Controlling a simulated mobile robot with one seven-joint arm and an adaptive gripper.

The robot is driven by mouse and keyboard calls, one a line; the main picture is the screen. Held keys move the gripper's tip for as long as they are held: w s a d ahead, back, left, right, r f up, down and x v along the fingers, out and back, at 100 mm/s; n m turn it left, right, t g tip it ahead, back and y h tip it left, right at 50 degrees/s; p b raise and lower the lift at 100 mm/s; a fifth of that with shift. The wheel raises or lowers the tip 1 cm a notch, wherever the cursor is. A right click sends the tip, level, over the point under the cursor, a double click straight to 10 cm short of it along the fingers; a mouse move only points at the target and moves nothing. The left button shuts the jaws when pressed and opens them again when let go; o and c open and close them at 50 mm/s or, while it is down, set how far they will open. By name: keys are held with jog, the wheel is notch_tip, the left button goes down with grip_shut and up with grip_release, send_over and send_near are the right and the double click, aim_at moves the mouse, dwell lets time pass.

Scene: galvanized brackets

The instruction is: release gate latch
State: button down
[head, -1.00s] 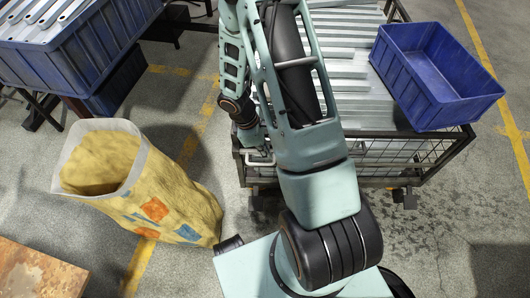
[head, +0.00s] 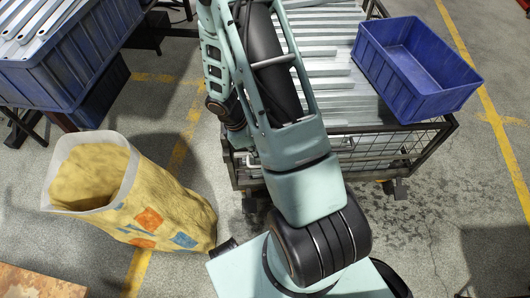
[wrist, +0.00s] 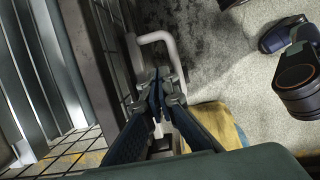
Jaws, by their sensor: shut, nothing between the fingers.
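The gate latch (wrist: 154,38) is a pale grey bent bar on the side of a dark wire-mesh cart, near the middle of the wrist view. My gripper (wrist: 160,82) is shut and empty, with its fingertips right by the lower part of the latch. In the picture the fingertips overlap the latch hardware; I cannot tell whether they touch it. In the head view the cart (head: 390,156) stands behind my arm, and a pale piece of the latch (head: 246,158) shows at its front left corner. My gripper is hidden there behind my arm.
A blue bin (head: 420,95) sits on the metal strips (head: 325,60) in the cart. An open yellow sack (head: 150,215) stands on the floor to the left. Another blue bin (head: 60,75) of brackets is at the upper left. The floor right of my base is clear.

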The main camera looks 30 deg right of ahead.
jog(key=p+v, duration=0.2)
jog(key=v, duration=0.7)
jog(key=shift+r, duration=0.4)
jog(key=shift+d, duration=0.15)
jog(key=shift+p, duration=0.3)
